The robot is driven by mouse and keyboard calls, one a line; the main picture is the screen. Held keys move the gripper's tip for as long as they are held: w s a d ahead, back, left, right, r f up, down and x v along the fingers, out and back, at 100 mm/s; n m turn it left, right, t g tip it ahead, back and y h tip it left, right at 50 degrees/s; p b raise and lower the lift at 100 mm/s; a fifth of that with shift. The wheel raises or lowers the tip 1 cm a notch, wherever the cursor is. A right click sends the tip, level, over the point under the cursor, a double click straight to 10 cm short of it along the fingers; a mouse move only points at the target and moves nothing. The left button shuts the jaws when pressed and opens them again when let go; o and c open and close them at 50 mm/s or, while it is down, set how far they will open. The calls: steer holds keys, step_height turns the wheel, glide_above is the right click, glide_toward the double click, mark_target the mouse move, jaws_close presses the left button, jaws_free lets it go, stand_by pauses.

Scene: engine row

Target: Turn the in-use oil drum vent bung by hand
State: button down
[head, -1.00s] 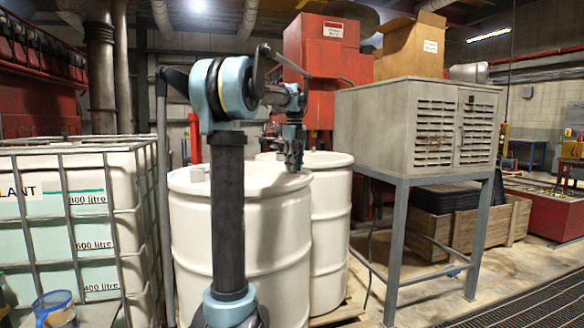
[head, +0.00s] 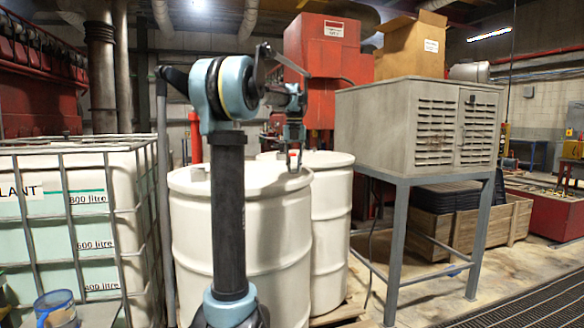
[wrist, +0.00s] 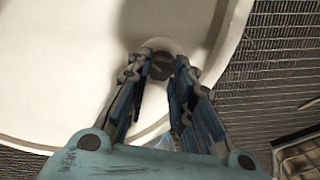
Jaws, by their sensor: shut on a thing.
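The front white oil drum (head: 262,235) stands upright, and my gripper (head: 294,158) points down at the right side of its lid. In the wrist view, the vent bung (wrist: 162,66) is a small dark round cap near the rim of the white drum lid (wrist: 75,60). My gripper's fingertips (wrist: 163,58) are on either side of the bung and shut on it. In the head view the fingers hide the bung. A grey fitting (head: 198,174) stands on the left of the same lid.
A second white drum (head: 333,215) stands close behind. A caged white tank (head: 135,200) is at the left, with a clear jug (head: 56,310) in front. A grey louvred cabinet (head: 380,130) on a stand is at the right. Floor grating (head: 530,305) lies at the lower right.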

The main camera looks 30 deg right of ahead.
steer(key=shift+w+a+r+m, duration=0.1)
steer(key=shift+m, duration=0.2)
steer(key=c, duration=1.4)
jaws_free()
step_height(320, 180, up, 12)
